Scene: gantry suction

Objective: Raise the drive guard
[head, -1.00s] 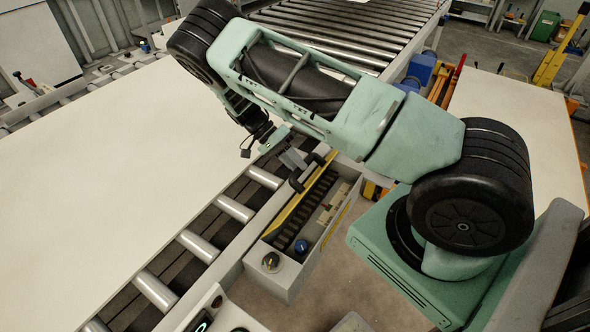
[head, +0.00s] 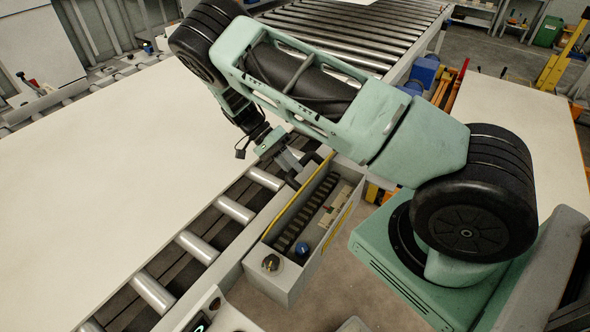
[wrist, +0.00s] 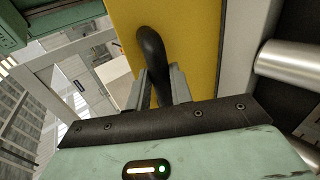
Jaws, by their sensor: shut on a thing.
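The drive guard is a yellow panel with a black bar handle. In the head view the guard (head: 300,199) shows as a thin, nearly edge-on yellow strip along the left side of an open grey box (head: 272,285). In the wrist view its yellow face (wrist: 194,45) fills the upper middle, with the black handle (wrist: 150,42) curving out from it. My gripper (wrist: 160,82) is shut on the handle, one finger on each side.
The box holds a dark ribbed strip (head: 303,212), a blue knob (head: 302,248) and a black knob (head: 270,263). Steel rollers (head: 234,209) and a large pale sheet (head: 110,170) lie to the left.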

